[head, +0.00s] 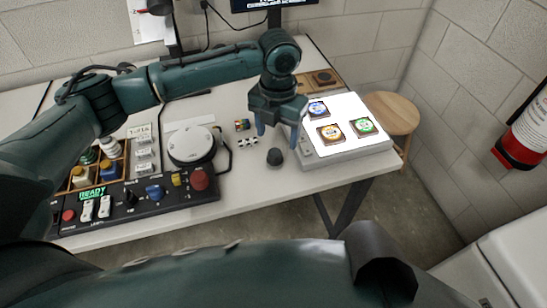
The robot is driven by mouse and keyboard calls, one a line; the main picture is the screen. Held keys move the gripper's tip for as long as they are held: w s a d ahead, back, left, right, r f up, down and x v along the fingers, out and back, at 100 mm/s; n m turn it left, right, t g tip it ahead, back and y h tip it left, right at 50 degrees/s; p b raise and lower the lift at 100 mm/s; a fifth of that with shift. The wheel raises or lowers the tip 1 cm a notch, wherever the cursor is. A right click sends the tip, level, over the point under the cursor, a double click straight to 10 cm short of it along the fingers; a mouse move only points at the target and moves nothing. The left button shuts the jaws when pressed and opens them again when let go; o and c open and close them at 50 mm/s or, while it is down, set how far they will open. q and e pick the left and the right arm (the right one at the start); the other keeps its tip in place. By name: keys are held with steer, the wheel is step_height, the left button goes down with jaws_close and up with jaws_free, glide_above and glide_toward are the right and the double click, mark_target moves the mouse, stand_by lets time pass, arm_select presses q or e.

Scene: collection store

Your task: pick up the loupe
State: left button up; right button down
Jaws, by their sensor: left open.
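A small dark, dome-shaped piece that I take for the loupe (275,157) stands on the white table near its front edge. My left gripper (278,132) points down from above, with its blue fingers apart and nothing seen between them. The fingers show just behind the loupe in the head view and look apart from it. The exact height of the fingertips above the table cannot be told. My right gripper does not show.
A lit panel (376,144) with several patterned square pieces lies right of the loupe. Left are small blocks (241,125), a round white device (192,145) and a black control panel (130,213). A wooden stool (395,108) stands beyond the table's right end.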

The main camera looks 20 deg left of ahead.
mark_target(275, 152)
arm_select(q)
step_height(275, 152, down, 4)
steer(key=shift+r, duration=0.2)
steer(key=shift+w+a+f, duration=0.1)
steer(key=shift+a+f, duration=0.05)
steer(key=shift+f, duration=1.2)
steer(key=shift+w+a+f, duration=0.1)
steer(key=shift+a+f, duration=0.05)
steer(key=shift+f, duration=1.2)
steer(key=shift+c, duration=0.2)
steer(key=c, duration=1)
